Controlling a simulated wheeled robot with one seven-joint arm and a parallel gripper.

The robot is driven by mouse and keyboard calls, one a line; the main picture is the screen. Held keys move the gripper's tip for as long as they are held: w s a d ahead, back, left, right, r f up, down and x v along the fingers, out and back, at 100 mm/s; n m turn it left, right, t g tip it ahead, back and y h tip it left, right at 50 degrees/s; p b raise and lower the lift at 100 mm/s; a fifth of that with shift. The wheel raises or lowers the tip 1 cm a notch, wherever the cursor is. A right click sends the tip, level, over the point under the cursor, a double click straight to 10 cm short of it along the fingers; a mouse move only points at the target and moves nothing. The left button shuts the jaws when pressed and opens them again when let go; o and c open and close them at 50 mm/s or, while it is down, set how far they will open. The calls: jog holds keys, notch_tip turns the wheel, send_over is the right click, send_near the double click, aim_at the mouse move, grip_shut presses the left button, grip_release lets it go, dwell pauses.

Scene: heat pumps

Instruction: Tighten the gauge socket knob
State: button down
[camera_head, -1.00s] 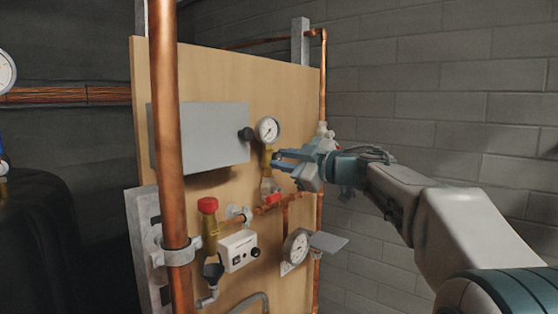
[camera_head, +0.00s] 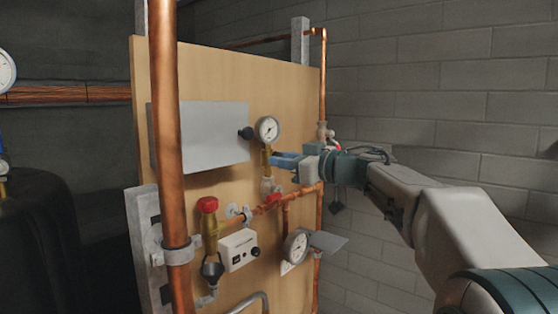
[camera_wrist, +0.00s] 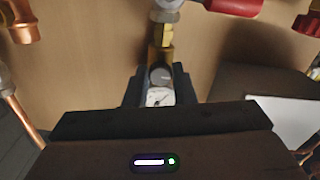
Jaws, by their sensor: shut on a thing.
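The round white-faced gauge (camera_head: 267,130) sits on a brass socket fitting (camera_head: 266,158) on the wooden board. In the wrist view the brass fitting (camera_wrist: 162,50) runs up from a dark grey round knob (camera_wrist: 160,75), and the gauge face (camera_wrist: 160,97) shows just below it. My gripper (camera_wrist: 158,78) has its dark fingers on both sides of the knob and is shut on it. In the head view my gripper (camera_head: 274,160) reaches the fitting from the right, just under the gauge. The fingertips hide the knob there.
Below are a red-handled valve (camera_head: 208,204), a white control box (camera_head: 238,250), a second gauge (camera_head: 295,246) and copper pipes. A thick copper pipe (camera_head: 167,120) stands in front at left.

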jog(key=shift+w+d+f, duration=0.1)
jog(key=shift+f, duration=0.1)
jog(key=c, duration=1.6)
grip_release()
jog(key=o, duration=0.4)
jog(key=shift+d+r, duration=0.1)
jog(key=shift+d, duration=0.1)
jog(key=shift+a, duration=0.15)
jog(key=b+v, duration=0.3)
jog(key=v, duration=1.1)
